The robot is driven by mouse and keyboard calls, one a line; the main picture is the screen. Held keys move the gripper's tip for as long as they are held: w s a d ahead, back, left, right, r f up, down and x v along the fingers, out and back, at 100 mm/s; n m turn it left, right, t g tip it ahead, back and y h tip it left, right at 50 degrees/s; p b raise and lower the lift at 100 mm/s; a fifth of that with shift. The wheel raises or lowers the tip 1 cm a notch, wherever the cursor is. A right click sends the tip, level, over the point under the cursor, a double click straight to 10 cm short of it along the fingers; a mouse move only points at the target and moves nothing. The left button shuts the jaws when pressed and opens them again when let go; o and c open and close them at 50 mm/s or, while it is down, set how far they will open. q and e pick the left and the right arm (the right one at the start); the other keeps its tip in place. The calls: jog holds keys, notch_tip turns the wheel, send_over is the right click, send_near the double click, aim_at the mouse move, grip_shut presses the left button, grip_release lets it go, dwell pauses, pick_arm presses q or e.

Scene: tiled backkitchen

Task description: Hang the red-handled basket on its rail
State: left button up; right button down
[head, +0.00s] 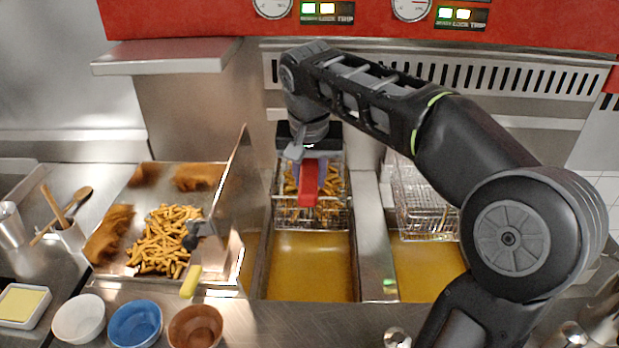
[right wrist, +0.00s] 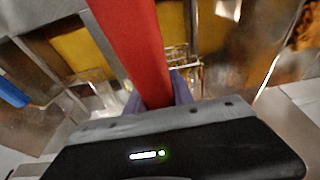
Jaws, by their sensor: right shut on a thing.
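The red-handled basket (head: 334,222) is a wire basket holding fries, at the back of the left oil vat in the head view. Its red handle (head: 307,186) points toward the front. My right gripper (head: 308,160) is shut on the red handle, with the arm reaching in from the right. In the right wrist view the red handle (right wrist: 138,45) runs up from between the jaws of my right gripper (right wrist: 165,92). The rail behind the basket is mostly hidden by my gripper and wrist, and I cannot tell whether the basket touches it. My left gripper is not in view.
A second wire basket (head: 424,205) stands over the right oil vat (head: 425,270), partly behind my arm. A steel tray (head: 205,283) with fries lies left of the left vat (head: 310,272). Three bowls, white (head: 79,319), blue (head: 135,324) and brown (head: 195,327), line the front counter.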

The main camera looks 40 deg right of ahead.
jog(key=shift+w+d+r+p, duration=0.1)
jog(key=shift+w+d+p, duration=0.8)
jog(key=shift+w+d, duration=0.5)
jog(key=shift+w+a+f, duration=0.1)
jog(key=shift+a+f, duration=0.05)
jog(key=shift+f, duration=0.1)
jog(key=shift+f+b, duration=1.55)
jog(key=shift+f, duration=0.15)
jog(key=shift+f+b, duration=0.6)
jog(key=shift+f, duration=0.05)
jog(key=c, duration=1)
grip_release()
jog(key=shift+f, duration=0.15)
